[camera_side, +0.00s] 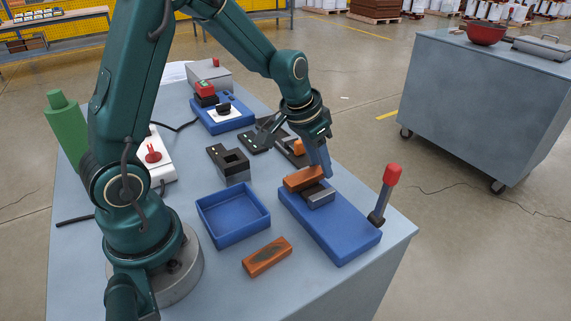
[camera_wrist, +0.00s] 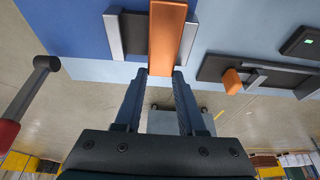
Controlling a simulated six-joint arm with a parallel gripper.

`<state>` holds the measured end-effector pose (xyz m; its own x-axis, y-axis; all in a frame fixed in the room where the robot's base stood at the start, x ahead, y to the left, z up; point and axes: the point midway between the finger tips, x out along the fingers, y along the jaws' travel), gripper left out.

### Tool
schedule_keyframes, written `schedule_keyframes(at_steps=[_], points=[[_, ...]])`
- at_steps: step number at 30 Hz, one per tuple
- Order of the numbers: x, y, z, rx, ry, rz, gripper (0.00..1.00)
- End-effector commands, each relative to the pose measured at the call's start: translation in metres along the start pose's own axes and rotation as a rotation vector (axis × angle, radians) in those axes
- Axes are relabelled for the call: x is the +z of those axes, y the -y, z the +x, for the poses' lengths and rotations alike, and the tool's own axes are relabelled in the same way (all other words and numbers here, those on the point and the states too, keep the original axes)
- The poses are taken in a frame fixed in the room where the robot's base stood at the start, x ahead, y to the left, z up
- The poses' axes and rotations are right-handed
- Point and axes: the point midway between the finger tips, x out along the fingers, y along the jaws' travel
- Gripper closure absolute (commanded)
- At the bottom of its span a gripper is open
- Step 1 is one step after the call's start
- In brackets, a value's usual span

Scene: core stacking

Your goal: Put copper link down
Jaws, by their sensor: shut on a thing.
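The copper link (camera_side: 303,178) is an orange-brown bar at the blue press base (camera_side: 345,236) on the right of the table. My gripper (camera_side: 324,172) is shut on its near end. In the wrist view the copper link (camera_wrist: 168,35) runs away from the fingertips of my gripper (camera_wrist: 162,74), between two grey jaws (camera_wrist: 114,36). In the side view a grey block (camera_side: 319,196) sits on the base just in front of the link. I cannot tell whether the link rests on the base or hangs slightly above it.
A lever with a red knob (camera_side: 392,174) stands at the base's right end. An empty blue tray (camera_side: 233,214) and a brown block with a dark top (camera_side: 267,257) lie to the left. A black fixture holding an orange piece (camera_side: 298,147) lies behind.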

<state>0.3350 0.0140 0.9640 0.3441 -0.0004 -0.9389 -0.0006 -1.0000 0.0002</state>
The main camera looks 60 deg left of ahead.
Motion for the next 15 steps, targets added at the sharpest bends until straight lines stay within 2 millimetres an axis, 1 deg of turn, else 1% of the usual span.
schedule_keyframes(at_steps=[15], points=[[-0.009, 0.0, -0.024, -0.001, -0.002, 0.001, 1.0]])
